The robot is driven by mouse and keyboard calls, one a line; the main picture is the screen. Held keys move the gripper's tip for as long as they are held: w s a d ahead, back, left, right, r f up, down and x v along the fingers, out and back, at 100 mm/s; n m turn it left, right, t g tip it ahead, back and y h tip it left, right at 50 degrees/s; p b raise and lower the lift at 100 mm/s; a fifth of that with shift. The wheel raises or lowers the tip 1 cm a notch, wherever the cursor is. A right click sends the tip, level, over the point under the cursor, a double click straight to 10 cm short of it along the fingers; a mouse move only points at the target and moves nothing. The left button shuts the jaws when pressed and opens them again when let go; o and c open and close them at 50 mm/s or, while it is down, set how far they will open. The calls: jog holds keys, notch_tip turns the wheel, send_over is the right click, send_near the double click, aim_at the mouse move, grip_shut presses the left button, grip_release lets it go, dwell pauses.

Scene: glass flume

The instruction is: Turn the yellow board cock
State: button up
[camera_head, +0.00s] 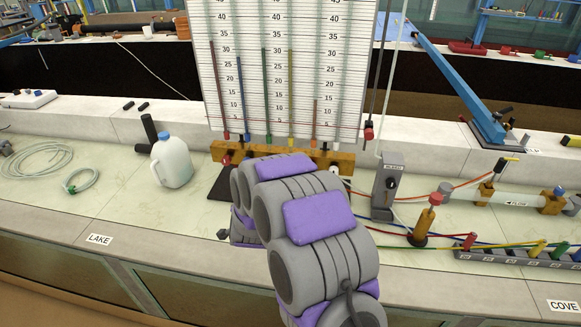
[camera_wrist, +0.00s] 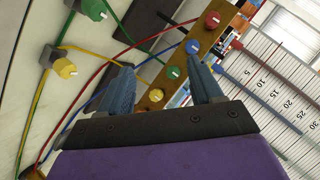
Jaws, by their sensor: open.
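The yellow board cock (camera_wrist: 155,95) sits at the lower end of a brass-coloured rail in the wrist view, beside the green (camera_wrist: 172,72), blue (camera_wrist: 193,47) and red (camera_wrist: 212,19) cocks. My gripper (camera_wrist: 158,66) is open, with its two blue fingers apart and nothing held. The yellow cock shows between the fingers in the picture, partly near the gripper's dark body; its depth from them is hard to tell. In the head view my purple and grey arm hides the gripper and much of the rail (camera_head: 344,160) under the board.
The scaled tube board (camera_head: 278,60) stands behind the rail. A jug (camera_head: 171,162) and hose coil lie left. A grey box (camera_head: 387,187), a red-topped post (camera_head: 425,224) and a row of coloured cocks (camera_head: 505,257) stand right. Another yellow cock (camera_wrist: 62,68) shows left in the wrist view.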

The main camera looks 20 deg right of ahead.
jog(key=d+f+m+t+h+p, duration=0.25)
jog(key=d+m+h, duration=0.35)
jog(key=d, duration=0.6)
jog(key=shift+n+t+h, duration=0.45)
jog(key=shift+n+h, duration=0.05)
jog(key=shift+h, duration=0.2)
jog(key=shift+f+b+x, duration=0.15)
jog(key=shift+b+x, duration=0.35)
jog(key=shift+x, duration=2.45)
jog(key=shift+f+b+x, duration=0.2)
jog(key=shift+b+x, duration=0.25)
jog(key=shift+x, duration=2.45)
jog(key=shift+f+b+x, duration=0.15)
jog(key=shift+b+x, duration=0.35)
jog(key=shift+x, duration=2.45)
jog(key=shift+a+r, duration=0.1)
jog(key=shift+a, duration=0.55)
jog(key=shift+c, duration=0.2)
jog(key=shift+a+r, duration=0.1)
jog(key=shift+a, duration=0.4)
jog(key=c, duration=0.3)
jog(key=shift+w, duration=0.1)
jog(key=shift+c, duration=0.7)
jog(key=shift+d, duration=0.6)
jog(key=c, duration=0.5)
jog(key=shift+a, duration=0.15)
jog(key=shift+c, duration=0.3)
